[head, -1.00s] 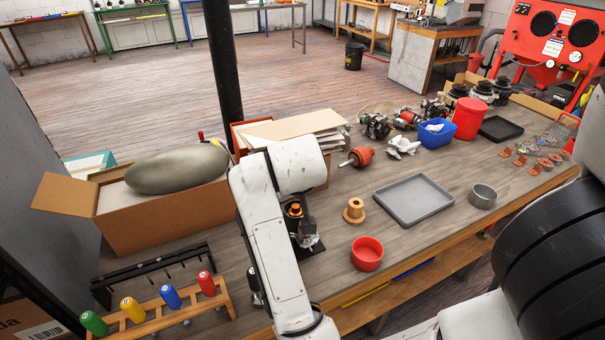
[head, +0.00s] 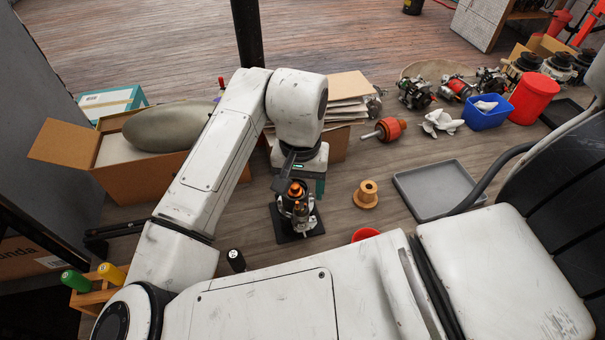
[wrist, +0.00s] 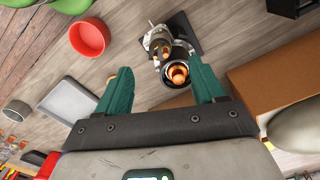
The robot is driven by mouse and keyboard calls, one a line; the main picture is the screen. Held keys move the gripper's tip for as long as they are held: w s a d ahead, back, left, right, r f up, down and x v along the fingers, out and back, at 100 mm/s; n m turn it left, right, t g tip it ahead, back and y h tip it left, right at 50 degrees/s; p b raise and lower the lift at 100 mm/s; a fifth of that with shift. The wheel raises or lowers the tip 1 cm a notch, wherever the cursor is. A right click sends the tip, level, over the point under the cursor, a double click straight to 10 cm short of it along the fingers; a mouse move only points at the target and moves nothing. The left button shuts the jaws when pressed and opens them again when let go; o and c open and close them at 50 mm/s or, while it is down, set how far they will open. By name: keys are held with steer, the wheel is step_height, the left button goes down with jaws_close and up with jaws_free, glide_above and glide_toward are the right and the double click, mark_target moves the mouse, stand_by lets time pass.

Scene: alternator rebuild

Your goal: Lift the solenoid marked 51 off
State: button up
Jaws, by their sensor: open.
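An upright assembly (head: 297,212) with an orange-copper top and metal sides stands on a black base plate. In the wrist view it shows as a metal body (wrist: 157,42) beside a round dark part (wrist: 178,72) with copper inside. No number 51 is readable, so I cannot tell which part is the marked solenoid. My gripper (head: 298,178) is just above and behind the assembly in the head view. In the wrist view its teal fingers (wrist: 160,68) are apart, with the dark part beyond them, nearer the right finger. Nothing is held; contact cannot be told.
A copper-coloured spool (head: 367,195), a grey tray (head: 402,190) and a red bowl (wrist: 88,36) stand nearby. A cardboard box (head: 125,185) is at left. A black-topped handle (head: 236,260) stands in front. My arm hides part of the bench.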

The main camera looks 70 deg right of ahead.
mark_target(301, 208)
step_height(301, 208, down, 9)
steer(key=shift+f+p, duration=0.2)
steer(key=shift+p, duration=0.15)
jaws_close()
stand_by(0.7)
steer(key=shift+d+r+p, duration=0.15)
steer(key=shift+r+p, duration=0.1)
steer(key=shift+p, duration=0.2)
stand_by(1.7)
steer(key=shift+r, duration=0.2)
steer(key=shift+r+p, duration=0.4)
steer(key=shift+p, duration=0.2)
steer(key=shift+r, duration=0.15)
